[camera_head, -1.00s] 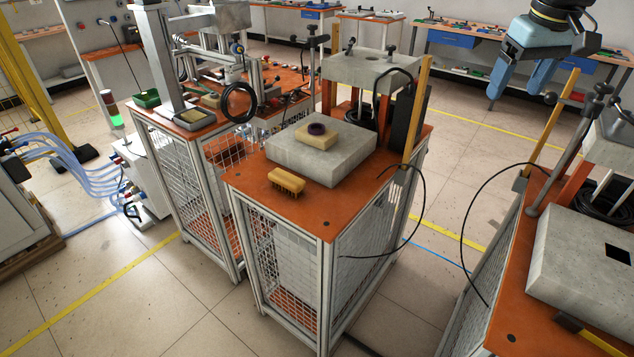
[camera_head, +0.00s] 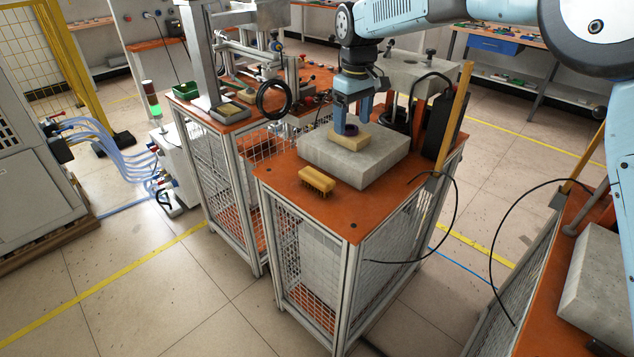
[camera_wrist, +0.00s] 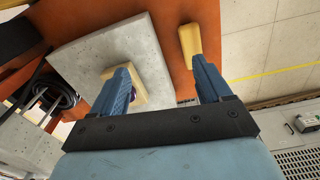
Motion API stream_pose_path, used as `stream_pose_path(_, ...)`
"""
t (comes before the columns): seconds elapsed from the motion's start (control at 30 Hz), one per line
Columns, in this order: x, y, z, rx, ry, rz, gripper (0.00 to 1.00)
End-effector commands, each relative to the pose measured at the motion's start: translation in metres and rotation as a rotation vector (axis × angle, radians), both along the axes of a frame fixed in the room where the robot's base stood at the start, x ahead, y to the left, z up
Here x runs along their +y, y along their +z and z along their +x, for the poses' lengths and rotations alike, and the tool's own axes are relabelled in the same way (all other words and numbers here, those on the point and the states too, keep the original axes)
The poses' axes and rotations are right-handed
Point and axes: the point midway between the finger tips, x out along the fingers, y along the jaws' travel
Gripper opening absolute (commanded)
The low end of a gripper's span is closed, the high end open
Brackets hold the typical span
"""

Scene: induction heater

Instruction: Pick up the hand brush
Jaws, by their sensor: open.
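In the wrist view the brush (camera_wrist: 190,45) shows at the top right, just beyond my right-hand finger. My gripper (camera_head: 351,116) is above the concrete block, fingers pointing down, near a small tan block with a dark purple ring. In the wrist view my gripper (camera_wrist: 163,84) is open, its two blue fingers apart with nothing held. The left-hand finger partly covers the tan block.
The concrete block (camera_head: 350,165) fills the middle of the stand top (camera_head: 335,208). The tan block (camera_head: 348,142) sits on it. A yellow post (camera_head: 455,115) and a black cable rise at the stand's right. Bare orange surface lies around the brush.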

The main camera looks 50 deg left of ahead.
Motion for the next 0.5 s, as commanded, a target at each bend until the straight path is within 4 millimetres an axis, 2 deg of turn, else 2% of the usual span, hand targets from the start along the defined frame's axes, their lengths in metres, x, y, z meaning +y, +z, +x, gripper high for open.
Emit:
stream_pose_path(0.03, 0.016, -0.012, -0.013, 0.006, 0.03, -0.008, 0.78)
stream_pose_path(0.1, 0.032, -0.024, -0.027, 0.011, 0.063, -0.016, 0.78)
stream_pose_path(0.2, 0.049, -0.037, -0.042, 0.018, 0.097, -0.026, 0.78)
stream_pose_path(0.3, 0.058, -0.045, -0.052, 0.021, 0.118, -0.032, 0.78)
stream_pose_path(0.5, 0.062, -0.063, -0.056, 0.023, 0.127, -0.037, 0.78)
